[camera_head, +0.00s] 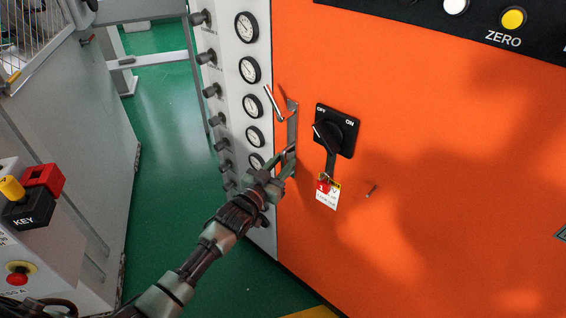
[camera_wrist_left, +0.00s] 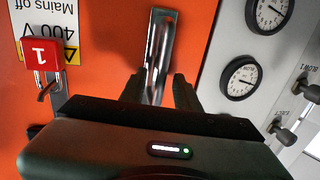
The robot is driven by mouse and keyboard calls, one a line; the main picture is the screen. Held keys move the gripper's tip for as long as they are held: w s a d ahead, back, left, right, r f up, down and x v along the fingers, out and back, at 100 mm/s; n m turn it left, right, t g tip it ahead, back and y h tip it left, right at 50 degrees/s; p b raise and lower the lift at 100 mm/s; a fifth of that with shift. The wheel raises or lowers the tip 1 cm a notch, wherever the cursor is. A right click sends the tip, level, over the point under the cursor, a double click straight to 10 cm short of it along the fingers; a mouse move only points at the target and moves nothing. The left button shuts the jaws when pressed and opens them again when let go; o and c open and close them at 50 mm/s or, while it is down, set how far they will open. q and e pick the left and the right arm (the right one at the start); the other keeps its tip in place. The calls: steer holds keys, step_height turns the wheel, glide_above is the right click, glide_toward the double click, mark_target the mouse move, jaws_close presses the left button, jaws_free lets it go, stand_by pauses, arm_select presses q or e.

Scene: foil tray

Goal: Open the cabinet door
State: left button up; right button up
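The orange cabinet door (camera_head: 400,190) fills the right of the head view and appears closed. Its metal handle (camera_head: 292,125) is on the door's left edge, with a bright lever (camera_head: 273,102) tilted away from its plate at the upper part. My left gripper (camera_head: 287,160) is at the handle's lower end. In the left wrist view, the metal handle (camera_wrist_left: 158,48) runs down between the two dark fingers (camera_wrist_left: 161,92), which stand apart with gaps beside it. Whether a finger touches the handle is hard to tell. My right gripper is not in view.
A black OFF/ON rotary switch (camera_head: 336,131) with a red padlock (camera_head: 323,186) and tag sits right of the handle. A white panel with gauges (camera_head: 249,70) and knobs adjoins the door's left. Green floor (camera_head: 165,130) lies open between this cabinet and the grey machine (camera_head: 75,100).

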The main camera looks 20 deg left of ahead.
arm_select(q)
steer(key=shift+w, duration=0.25)
jaws_close()
steer(key=shift+s, duration=0.1)
stand_by(1.2)
